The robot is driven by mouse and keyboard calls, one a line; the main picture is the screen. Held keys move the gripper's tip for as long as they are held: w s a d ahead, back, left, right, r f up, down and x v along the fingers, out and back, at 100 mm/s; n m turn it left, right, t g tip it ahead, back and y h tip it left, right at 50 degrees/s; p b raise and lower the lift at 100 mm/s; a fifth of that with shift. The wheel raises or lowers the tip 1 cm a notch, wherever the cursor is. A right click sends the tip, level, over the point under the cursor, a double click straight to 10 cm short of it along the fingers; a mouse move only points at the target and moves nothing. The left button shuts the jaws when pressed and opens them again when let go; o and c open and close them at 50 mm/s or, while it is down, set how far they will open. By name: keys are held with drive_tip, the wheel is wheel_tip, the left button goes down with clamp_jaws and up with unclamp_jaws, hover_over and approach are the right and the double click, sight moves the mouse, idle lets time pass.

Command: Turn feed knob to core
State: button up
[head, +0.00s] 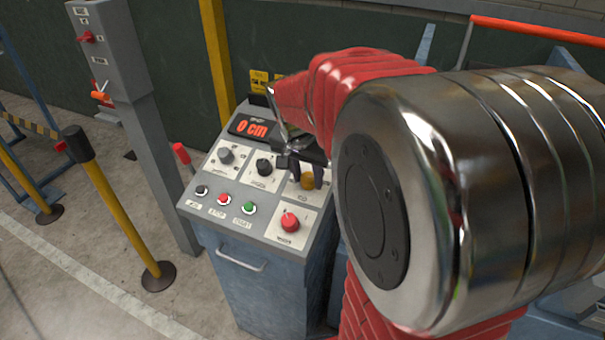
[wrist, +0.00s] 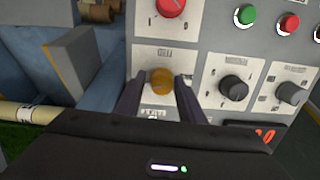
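The control panel (head: 268,229) is a grey console with a sloping face. An orange-brown knob (head: 307,181) sits at its upper right. In the wrist view this knob (wrist: 160,82) lies between the two dark fingers of my gripper (wrist: 159,88), with a small gap on each side. My gripper (head: 305,172) is open at the knob; I cannot tell how deep the fingers reach. A black knob (head: 264,167) and a grey knob (head: 226,156) sit to its left. The knob labels are too small to read, so I cannot tell which is the feed knob.
A red knob (head: 290,222), a green button (head: 249,208), a red button (head: 224,200) and a black button (head: 202,190) are lower on the panel. A red display (head: 252,128) reads 0 cm. A grey post (head: 150,125) and yellow barrier poles stand left. My arm covers the right side.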

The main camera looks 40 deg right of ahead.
drive_tip(key=o, duration=0.3)
drive_tip(key=shift+o, duration=0.2)
drive_tip(key=shift+w+r, duration=0.1)
drive_tip(key=shift+r, duration=0.05)
drive_tip(key=shift+a+r, duration=0.1)
drive_tip(key=shift+r, duration=0.1)
drive_tip(key=v, duration=1.3)
